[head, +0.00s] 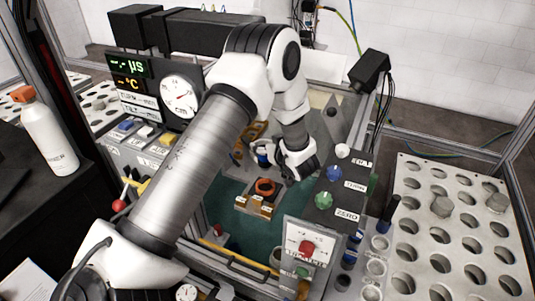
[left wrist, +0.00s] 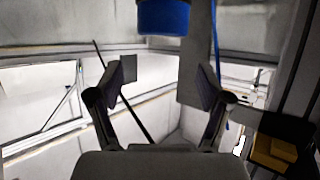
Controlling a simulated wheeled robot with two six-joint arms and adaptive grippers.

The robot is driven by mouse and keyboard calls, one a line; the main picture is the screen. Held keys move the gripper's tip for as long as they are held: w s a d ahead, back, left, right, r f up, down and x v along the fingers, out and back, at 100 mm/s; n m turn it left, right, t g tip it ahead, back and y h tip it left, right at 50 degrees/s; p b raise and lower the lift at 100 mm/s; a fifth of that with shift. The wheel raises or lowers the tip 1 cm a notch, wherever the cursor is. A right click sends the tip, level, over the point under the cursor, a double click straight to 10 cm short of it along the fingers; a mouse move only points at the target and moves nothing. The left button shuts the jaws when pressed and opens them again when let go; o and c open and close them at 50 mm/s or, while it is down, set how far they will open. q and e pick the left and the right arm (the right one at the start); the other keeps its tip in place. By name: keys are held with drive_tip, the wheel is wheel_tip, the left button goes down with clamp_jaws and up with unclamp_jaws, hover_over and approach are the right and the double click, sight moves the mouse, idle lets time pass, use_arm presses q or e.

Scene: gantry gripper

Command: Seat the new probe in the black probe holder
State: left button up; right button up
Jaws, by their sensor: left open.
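My left gripper (head: 298,168) hangs over the middle of the bench, its arm crossing the head view from the lower left. In the left wrist view, its two fingers (left wrist: 157,78) stand apart with nothing between them. A blue cylindrical part (left wrist: 163,16) shows ahead of the fingertips at the top of that view, not touching them. A dark upright piece (head: 389,214) stands in the narrow rack at the right; I cannot tell if it is the new probe. I cannot make out the black probe holder for sure; my arm hides part of the bench. My right gripper is out of view.
An orange ring on a block (head: 265,187) sits on the green floor below my gripper. A button box (head: 338,187) stands to its right, a labelled red-button panel (head: 306,248) in front. A white holed rack (head: 455,240) fills the right. A white bottle (head: 48,135) stands at left.

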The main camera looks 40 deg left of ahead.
use_arm(q)
wheel_tip(320, 180, up, 6)
drive_tip(key=shift+s+f, duration=0.15)
drive_tip(key=shift+f, duration=0.05)
drive_tip(key=shift+f, duration=0.1)
idle(0.4)
